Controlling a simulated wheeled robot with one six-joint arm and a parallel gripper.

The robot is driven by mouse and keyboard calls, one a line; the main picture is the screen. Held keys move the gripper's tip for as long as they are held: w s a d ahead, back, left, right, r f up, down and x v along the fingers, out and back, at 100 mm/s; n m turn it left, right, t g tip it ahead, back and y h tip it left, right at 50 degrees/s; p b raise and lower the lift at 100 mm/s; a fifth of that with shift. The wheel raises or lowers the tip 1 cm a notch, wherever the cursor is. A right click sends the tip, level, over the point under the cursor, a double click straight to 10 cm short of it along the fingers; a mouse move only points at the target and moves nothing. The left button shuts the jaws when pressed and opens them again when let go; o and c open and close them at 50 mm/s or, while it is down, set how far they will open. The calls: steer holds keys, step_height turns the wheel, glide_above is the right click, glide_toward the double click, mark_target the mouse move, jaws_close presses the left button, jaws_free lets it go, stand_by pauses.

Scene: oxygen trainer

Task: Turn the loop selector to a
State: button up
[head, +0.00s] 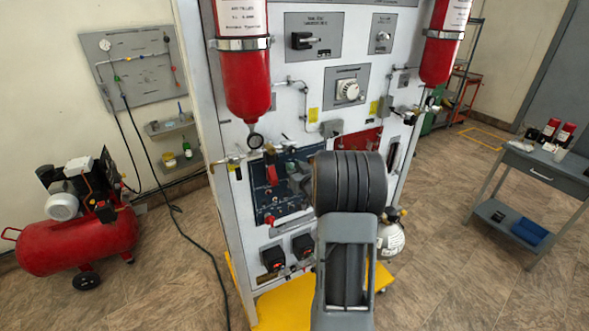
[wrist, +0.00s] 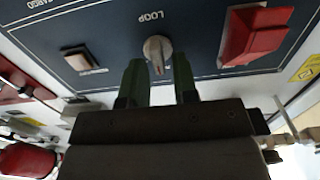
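The loop selector (wrist: 157,52) is a small light grey knob on a dark blue panel (wrist: 110,35), under the label LOOP in the wrist view. Its narrow pointer end faces down in that view, toward my gripper. My gripper (wrist: 158,75) has two green fingers, spread apart, one on each side of the knob's lower end. Whether they touch it I cannot tell. In the head view the blue panel (head: 262,205) sits low on the trainer board, and my arm hides part of it. The knob cannot be made out there.
A red switch cover (wrist: 252,35) is close to the right of the knob in the wrist view. A pale square button (wrist: 82,60) is to the left. In the head view, red cylinders (head: 243,80) hang above the panel. A red compressor (head: 80,235) stands at left.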

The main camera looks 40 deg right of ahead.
jaws_close()
steer(key=shift+f+b, duration=0.15)
steer(key=shift+b, duration=0.4)
steer(key=n+b, duration=0.3)
steer(key=b, duration=0.1)
steer(key=n+b, duration=0.3)
steer(key=b, duration=0.2)
steer(key=n+b, duration=0.2)
steer(key=b, duration=0.2)
steer(key=shift+a+f+n, duration=0.1)
steer(key=shift+a+n, duration=0.3)
steer(key=shift+b, duration=0.35)
steer(key=shift+o, duration=1)
jaws_free()
